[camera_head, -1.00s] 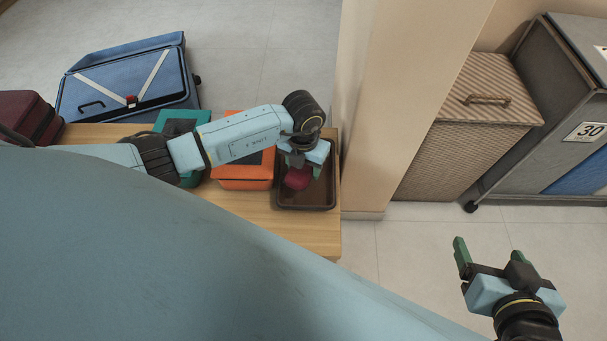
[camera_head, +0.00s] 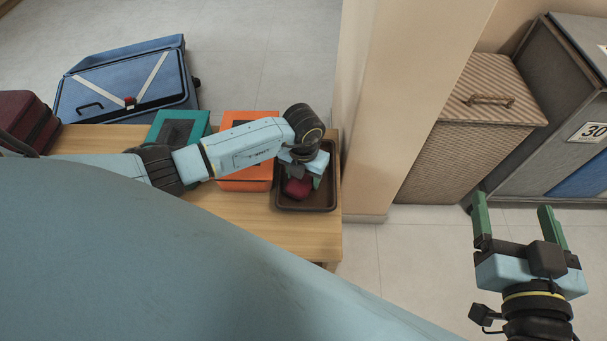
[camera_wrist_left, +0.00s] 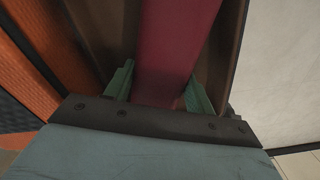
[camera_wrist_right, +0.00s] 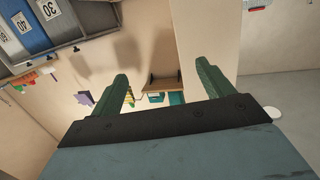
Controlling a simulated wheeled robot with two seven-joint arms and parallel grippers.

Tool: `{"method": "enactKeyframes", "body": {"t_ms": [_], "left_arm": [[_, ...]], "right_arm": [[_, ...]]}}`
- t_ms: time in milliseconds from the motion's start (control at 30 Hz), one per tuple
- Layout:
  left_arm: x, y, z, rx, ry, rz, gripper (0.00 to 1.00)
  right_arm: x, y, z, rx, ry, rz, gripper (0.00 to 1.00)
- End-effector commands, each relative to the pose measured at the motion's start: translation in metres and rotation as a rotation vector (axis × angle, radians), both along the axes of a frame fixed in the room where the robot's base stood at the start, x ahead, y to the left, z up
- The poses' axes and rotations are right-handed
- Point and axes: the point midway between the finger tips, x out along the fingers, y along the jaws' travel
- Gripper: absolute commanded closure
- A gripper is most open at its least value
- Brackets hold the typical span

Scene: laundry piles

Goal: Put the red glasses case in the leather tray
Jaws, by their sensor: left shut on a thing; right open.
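The red glasses case (camera_head: 297,188) is between the fingers of my left gripper (camera_head: 303,177), inside the outline of the brown leather tray (camera_head: 306,208) at the right end of the wooden bench. In the left wrist view the case (camera_wrist_left: 172,50) runs lengthwise between the green fingers (camera_wrist_left: 158,90), with brown tray walls (camera_wrist_left: 232,45) on both sides. Whether the case touches the tray floor I cannot tell. My right gripper (camera_head: 518,228) is open and empty, at the lower right, away from the bench; its fingers also show in the right wrist view (camera_wrist_right: 160,95).
An orange box (camera_head: 240,184) and a green box (camera_head: 178,127) stand left of the tray on the bench (camera_head: 290,238). A beige pillar (camera_head: 400,100) rises close to the tray's right. A blue suitcase (camera_head: 130,85) lies open behind. A wicker hamper (camera_head: 465,140) stands right.

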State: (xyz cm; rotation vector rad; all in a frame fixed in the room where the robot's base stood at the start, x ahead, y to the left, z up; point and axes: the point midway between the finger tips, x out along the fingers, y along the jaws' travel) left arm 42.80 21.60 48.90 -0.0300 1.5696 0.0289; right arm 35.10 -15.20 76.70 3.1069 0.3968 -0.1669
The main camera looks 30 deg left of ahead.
Motion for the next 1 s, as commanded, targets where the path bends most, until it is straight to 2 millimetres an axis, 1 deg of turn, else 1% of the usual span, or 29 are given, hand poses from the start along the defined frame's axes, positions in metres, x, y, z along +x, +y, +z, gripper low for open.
{"method": "enactKeyframes", "body": {"t_ms": [33,67,200,233,500,667,867,1000], "left_arm": [[0.0,0.0,-0.001,0.0,-0.001,0.0,0.71],[0.0,0.0,-0.001,0.0,0.0,0.0,0.44],[0.0,0.0,-0.001,0.0,0.0,0.0,0.26],[0.0,0.0,-0.001,0.0,0.0,0.0,0.24],[0.0,0.0,0.0,0.0,0.0,0.0,0.24],[0.0,0.0,0.005,0.0,-0.001,0.0,0.24],[0.0,0.0,0.022,0.0,-0.001,-0.001,0.24],[0.0,0.001,0.036,0.001,-0.001,-0.001,0.24]], "right_arm": [[0.0,0.0,0.001,0.002,-0.008,0.001,0.2],[0.0,0.0,0.002,0.003,-0.013,0.001,0.2],[0.001,0.0,0.002,0.003,-0.012,0.001,0.2],[0.001,0.0,0.002,0.003,-0.011,0.001,0.2],[0.0,0.001,0.002,0.003,-0.007,0.003,0.2],[-0.002,-0.001,-0.006,-0.011,0.044,-0.002,0.2],[-0.011,-0.01,-0.034,-0.061,0.22,-0.016,0.2],[-0.023,-0.018,-0.056,-0.102,0.368,-0.028,0.2]]}}
